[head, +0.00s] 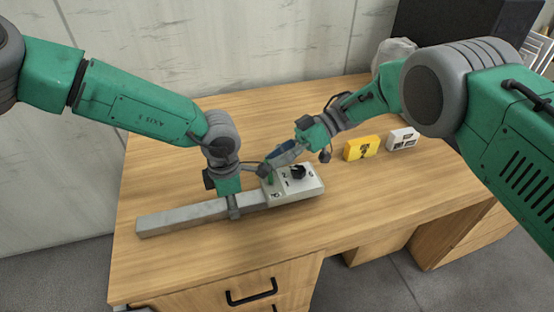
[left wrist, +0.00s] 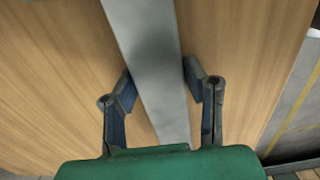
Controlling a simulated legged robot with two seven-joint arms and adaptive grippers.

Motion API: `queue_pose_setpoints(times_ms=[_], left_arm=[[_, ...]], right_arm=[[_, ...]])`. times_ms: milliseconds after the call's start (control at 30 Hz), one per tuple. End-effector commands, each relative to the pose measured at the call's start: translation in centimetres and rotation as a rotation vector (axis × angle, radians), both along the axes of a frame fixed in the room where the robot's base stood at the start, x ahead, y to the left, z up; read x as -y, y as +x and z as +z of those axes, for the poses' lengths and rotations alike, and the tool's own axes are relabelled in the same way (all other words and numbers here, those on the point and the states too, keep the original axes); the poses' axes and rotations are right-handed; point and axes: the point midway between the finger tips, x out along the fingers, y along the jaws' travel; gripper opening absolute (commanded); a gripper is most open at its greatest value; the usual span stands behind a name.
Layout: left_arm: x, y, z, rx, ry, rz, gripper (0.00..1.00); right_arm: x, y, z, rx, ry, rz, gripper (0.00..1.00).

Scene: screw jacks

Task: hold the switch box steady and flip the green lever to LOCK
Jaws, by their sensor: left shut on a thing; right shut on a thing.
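The switch box (head: 308,187) is a pale box lying on the desk, with a black knob (head: 298,172) and dark markings on top. A long grey bar (head: 170,219) runs left from the box along the desk. My left gripper (head: 234,209) points down and is shut on this bar close to the box. In the left wrist view, the fingers stand on both sides of the bar (left wrist: 150,45). The green lever (head: 270,180) stands upright at the box's left end. My right gripper (head: 266,171) is shut at the lever's top, its fingers partly hiding it.
A yellow box (head: 361,148) and a white box (head: 403,139) with dark markings stand on the desk (head: 180,270), to the right of the switch box. A dark monitor-like block (head: 465,20) is at the back right. The desk in front of the box is clear.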

Motion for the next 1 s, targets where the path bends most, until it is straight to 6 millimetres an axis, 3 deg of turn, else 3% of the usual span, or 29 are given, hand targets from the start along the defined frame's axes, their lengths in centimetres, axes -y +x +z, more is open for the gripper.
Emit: queue_pose_setpoints(times_ms=[333, 367, 400, 433, 767, 1000], left_arm=[[0.0, -0.1, 0.0, -0.002, 0.001, -0.004, 0.0], [0.0, -0.1, 0.0, -0.003, 0.002, -0.005, 0.0], [0.0, -0.1, 0.0, -0.003, 0.002, -0.005, 0.0], [0.0, -0.1, 0.0, -0.003, 0.002, -0.005, 0.0], [0.0, -0.2, -0.1, -0.003, 0.003, -0.004, 0.0], [0.0, -0.2, -0.1, -0.003, 0.004, -0.004, 0.0]], right_arm=[[0.0, 0.1, -0.1, -0.017, -0.009, -0.002, 0.0], [0.0, 0.1, -0.1, -0.017, -0.008, -0.002, 0.23], [0.0, 0.1, -0.1, -0.017, -0.008, -0.002, 0.37], [0.0, 0.1, -0.1, -0.017, -0.008, -0.002, 0.4], [0.2, 0.2, 0.0, -0.016, -0.007, -0.001, 0.4], [3.0, 1.7, 1.1, -0.015, -0.007, -0.003, 0.4]])
